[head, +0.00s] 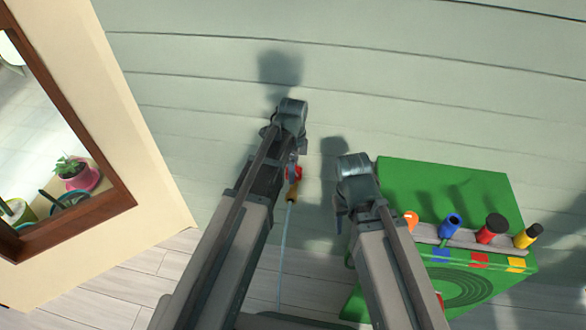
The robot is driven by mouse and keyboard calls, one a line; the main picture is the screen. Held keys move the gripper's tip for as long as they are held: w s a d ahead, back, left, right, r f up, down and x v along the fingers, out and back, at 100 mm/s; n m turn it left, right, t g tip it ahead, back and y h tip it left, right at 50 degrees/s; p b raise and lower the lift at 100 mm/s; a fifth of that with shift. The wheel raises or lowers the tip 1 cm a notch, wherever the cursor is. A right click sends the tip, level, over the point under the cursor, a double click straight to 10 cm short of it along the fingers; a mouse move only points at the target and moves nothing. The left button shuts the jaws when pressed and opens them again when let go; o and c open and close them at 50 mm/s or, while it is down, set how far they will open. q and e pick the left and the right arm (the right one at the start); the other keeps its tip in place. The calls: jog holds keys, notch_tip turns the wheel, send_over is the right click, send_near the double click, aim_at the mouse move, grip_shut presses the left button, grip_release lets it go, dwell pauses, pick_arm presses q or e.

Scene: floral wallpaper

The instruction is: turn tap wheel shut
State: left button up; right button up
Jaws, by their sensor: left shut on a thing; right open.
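The tap's red wheel (298,172) shows at the wall in the middle of the head view, partly hidden by my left gripper. The brass-coloured tap body (292,192) is just below it, and a thin pale stream (284,245) runs down from its spout. My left gripper (291,162) is at the wheel and shut on it; its fingertips are largely hidden by the arm. My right gripper (341,212) is to the right of the tap, apart from it, open and empty.
A green stand (440,185) at the right has a rail with several coloured-handled tools (452,226) and a coiled hose pattern on its front. At the left, a wood-framed opening (115,195) shows potted plants. Pale plank siding (420,100) is clear above.

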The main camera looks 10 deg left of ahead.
pick_arm(q)
jog(key=shift+m, duration=0.8)
jog(key=o, duration=1.4)
jog(key=shift+w, duration=0.1)
